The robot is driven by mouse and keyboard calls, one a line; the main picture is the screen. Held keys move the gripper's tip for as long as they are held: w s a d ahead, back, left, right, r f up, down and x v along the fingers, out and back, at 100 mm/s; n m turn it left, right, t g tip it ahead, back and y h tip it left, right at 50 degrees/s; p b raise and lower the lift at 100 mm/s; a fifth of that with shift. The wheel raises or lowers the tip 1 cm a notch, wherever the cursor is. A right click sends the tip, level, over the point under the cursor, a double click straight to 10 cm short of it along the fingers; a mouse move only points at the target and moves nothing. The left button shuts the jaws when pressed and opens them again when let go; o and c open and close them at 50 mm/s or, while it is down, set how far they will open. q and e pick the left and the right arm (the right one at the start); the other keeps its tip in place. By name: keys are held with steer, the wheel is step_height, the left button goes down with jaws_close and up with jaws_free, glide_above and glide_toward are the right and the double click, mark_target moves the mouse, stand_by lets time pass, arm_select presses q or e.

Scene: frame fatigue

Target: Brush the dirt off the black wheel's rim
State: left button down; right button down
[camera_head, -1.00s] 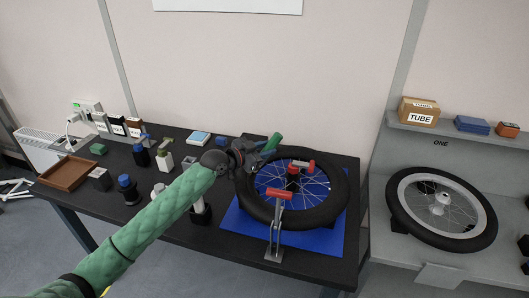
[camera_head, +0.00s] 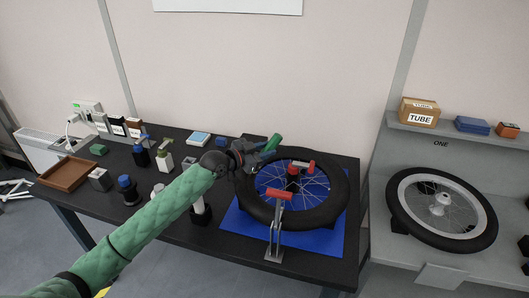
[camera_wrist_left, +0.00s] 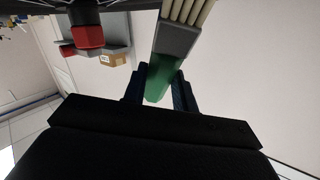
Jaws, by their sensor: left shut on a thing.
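The black wheel (camera_head: 338,203) lies flat over a blue mat (camera_head: 235,222) on the dark table, with spokes and a hub with red-handled clamps inside its tyre. My left gripper (camera_head: 258,152) is at the wheel's upper left edge, shut on the green handle of a brush (camera_head: 270,142). In the left wrist view the brush (camera_wrist_left: 178,40) stands between the two fingers, with pale bristles at the top of the picture. Whether the bristles touch the rim cannot be told. Dirt on the rim cannot be made out. My right gripper is not in view.
A brown tray (camera_head: 68,175), bottles and small boxes fill the table's left side. A second wheel (camera_head: 440,210) with a silver rim leans on the grey stand at right, below a TUBE box (camera_head: 419,111).

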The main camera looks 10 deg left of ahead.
arm_select(q)
steer(key=shift+w, duration=0.6)
steer(key=shift+r+p, duration=1.6)
steer(key=shift+r, duration=1.4)
steer(key=shift+r+p, duration=0.95)
steer(key=shift+r, duration=0.6)
